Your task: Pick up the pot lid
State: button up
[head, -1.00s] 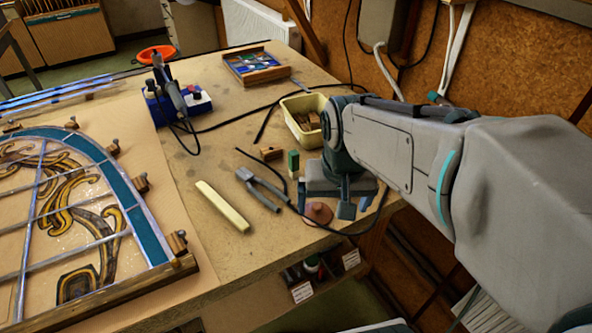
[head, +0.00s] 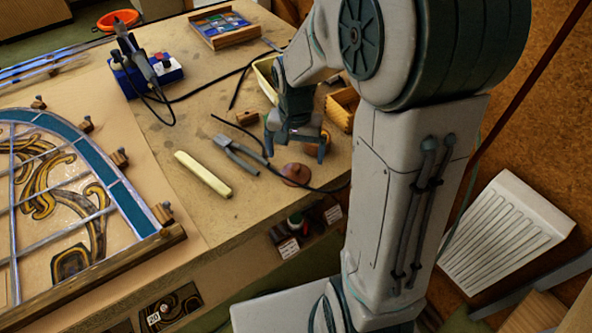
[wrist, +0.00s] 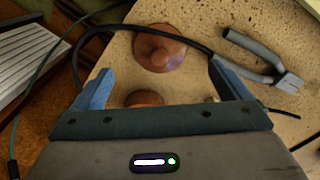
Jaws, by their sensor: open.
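The pot lid (head: 296,174), a round reddish-brown disc with a small knob, lies on the workbench close to its front right edge. My gripper (head: 295,149) points down over the bench, a little behind the lid in the head view, and is open and empty. In the wrist view the two fingers (wrist: 163,86) stand wide apart. A second reddish-brown round thing (wrist: 143,98) shows between them, partly hidden by the gripper body.
Pliers (head: 238,152) and a pale bar (head: 203,174) lie left of the lid. A black cable passes close by the lid. A small wooden block (head: 247,117) and a cream bin (head: 266,76) are behind. The leaded panel (head: 60,200) fills the left.

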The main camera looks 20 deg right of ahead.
aim_at(295, 166)
jog(key=shift+w+f+p, duration=0.1)
jog(key=shift+f+p, duration=0.35)
jog(key=shift+f, duration=2.6)
jog(key=c, duration=1.1)
